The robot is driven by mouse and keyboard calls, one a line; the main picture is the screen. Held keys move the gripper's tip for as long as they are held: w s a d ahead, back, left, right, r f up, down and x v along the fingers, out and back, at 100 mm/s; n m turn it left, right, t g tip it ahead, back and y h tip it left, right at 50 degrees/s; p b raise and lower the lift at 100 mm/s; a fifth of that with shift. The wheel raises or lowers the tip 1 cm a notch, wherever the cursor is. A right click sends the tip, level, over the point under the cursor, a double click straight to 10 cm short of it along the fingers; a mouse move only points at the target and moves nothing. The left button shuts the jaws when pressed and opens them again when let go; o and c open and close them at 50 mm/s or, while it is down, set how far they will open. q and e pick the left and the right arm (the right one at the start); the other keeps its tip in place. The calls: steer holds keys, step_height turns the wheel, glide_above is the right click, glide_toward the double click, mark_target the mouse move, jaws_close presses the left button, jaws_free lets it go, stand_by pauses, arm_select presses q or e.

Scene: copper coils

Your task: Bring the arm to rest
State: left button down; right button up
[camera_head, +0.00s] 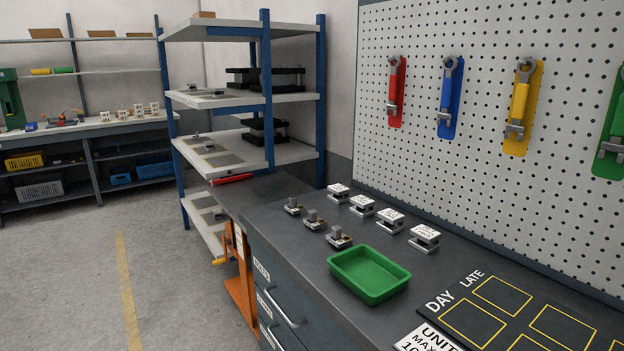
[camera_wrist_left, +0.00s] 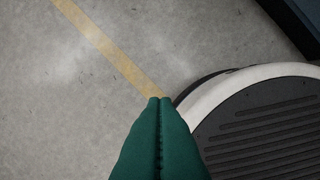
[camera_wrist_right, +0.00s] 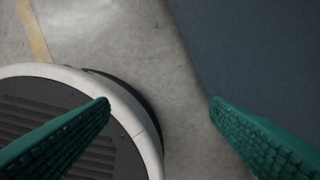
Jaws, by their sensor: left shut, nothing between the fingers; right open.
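My left gripper (camera_wrist_left: 160,101) shows in the left wrist view. Its green fingers are pressed together with nothing between them, above the grey floor and beside my round base. My right gripper (camera_wrist_right: 160,102) shows in the right wrist view. Its green fingers are wide apart and empty, above my base, the floor and a dark blue-grey surface. Neither gripper nor arm shows in the head view.
A dark workbench (camera_head: 300,262) holds a green tray (camera_head: 368,274), several small metal parts and several white-topped blocks. A pegboard (camera_head: 430,165) with wrenches stands behind. A blue-post shelf rack (camera_head: 266,90) stands left of the bench. The floor (camera_head: 70,290) at left is clear.

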arm_select(q)
steer(key=s+a+f+p, duration=0.1)
steer(key=s+p, duration=0.3)
steer(key=s, duration=0.3)
steer(key=s+a+f+g+p, duration=0.1)
steer(key=s+p, duration=0.4)
steer(key=s, duration=0.3)
steer(key=shift+a+f, duration=0.35)
steer(key=shift+a, duration=0.05)
arm_select(e)
steer(key=s+d+f, duration=0.1)
steer(key=s, duration=0.6)
steer(key=s+d+f+g, duration=0.1)
steer(key=s, duration=0.7)
steer(key=shift+s+d+f, duration=0.2)
steer(key=shift+d+f, duration=0.15)
steer(key=shift+d, duration=0.05)
arm_select(q)
steer(key=shift+s, duration=0.1)
